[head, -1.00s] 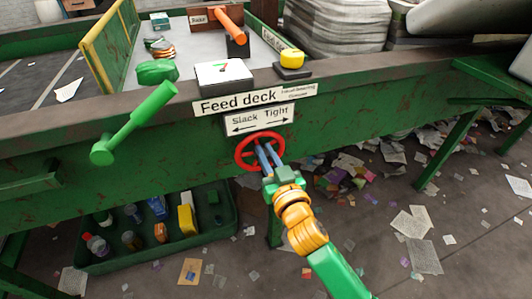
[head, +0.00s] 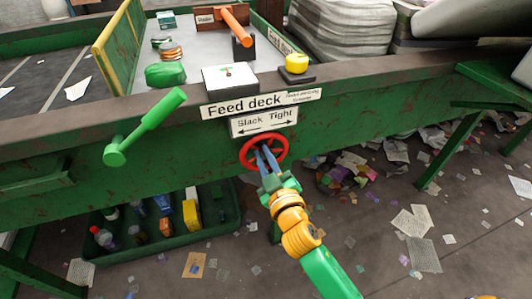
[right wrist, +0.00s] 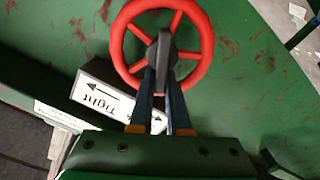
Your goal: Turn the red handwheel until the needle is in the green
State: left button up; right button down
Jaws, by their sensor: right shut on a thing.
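The red handwheel (head: 281,144) sits on the green side of the feed deck, below a "Slack / Tight" arrow sign (head: 264,122). My right gripper (head: 265,156) reaches it from below. In the right wrist view the handwheel (right wrist: 203,45) shows its rim and spokes, and the fingers (right wrist: 160,85) are closed on the grey piece at its hub (right wrist: 164,50). The white gauge box (head: 214,82) stands on the deck above. Its dial shows small green and red marks, but the exact needle position is too small to tell.
A green lever (head: 145,127) sticks out at left. A yellow button (head: 297,62) and an orange handle (head: 235,29) are on top. A green crate (head: 165,250) of containers stands below. Papers litter the floor at right.

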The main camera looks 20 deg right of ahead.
jog(key=shift+a+f+n, duration=0.15)
jog(key=shift+f+n, duration=0.1)
jog(key=shift+n, duration=0.35)
jog(key=c, duration=0.9)
grip_release()
jog(key=shift+s, duration=0.1)
jog(key=s, duration=0.7)
jog(key=shift+d, duration=0.2)
